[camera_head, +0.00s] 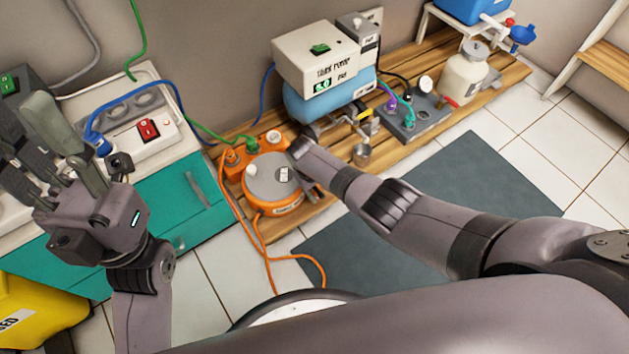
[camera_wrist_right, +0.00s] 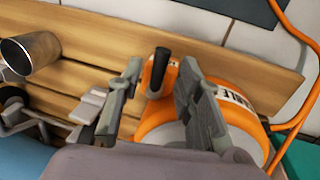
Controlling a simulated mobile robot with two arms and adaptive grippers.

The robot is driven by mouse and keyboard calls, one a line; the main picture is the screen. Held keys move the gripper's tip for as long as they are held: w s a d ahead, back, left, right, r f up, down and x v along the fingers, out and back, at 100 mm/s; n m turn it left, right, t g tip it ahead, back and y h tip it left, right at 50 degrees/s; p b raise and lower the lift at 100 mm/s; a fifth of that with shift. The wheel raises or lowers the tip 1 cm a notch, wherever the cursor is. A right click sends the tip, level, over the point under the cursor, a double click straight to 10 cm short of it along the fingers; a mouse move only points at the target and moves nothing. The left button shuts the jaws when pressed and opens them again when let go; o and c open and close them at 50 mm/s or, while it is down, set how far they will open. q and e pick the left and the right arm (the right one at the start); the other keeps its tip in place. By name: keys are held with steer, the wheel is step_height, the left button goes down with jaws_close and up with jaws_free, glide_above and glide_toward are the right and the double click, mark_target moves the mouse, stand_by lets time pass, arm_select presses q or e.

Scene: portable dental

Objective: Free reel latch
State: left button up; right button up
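The orange cable reel (camera_head: 272,183) with a grey round top stands on the wooden pallet in the head view. In the right wrist view the reel (camera_wrist_right: 215,125) shows its orange side and part of a label. An orange lever with a black grip, which looks like the latch (camera_wrist_right: 160,72), sticks up beside it. My right gripper (camera_wrist_right: 158,82) is open, with one finger on each side of the lever; contact cannot be told. In the head view my right wrist and forearm hide much of that gripper. My left gripper (camera_head: 55,150) is open and empty over the cabinet at the left.
The cup (camera_wrist_right: 30,55) is near my right gripper. An orange cable (camera_head: 262,255) runs to the floor. A dark mat (camera_head: 440,180) lies in front.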

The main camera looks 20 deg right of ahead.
step_height(320, 180, up, 11)
steer(key=a, duration=0.2)
steer(key=shift+s+r, duration=0.2)
steer(key=shift+s, duration=0.2)
stand_by(0.3)
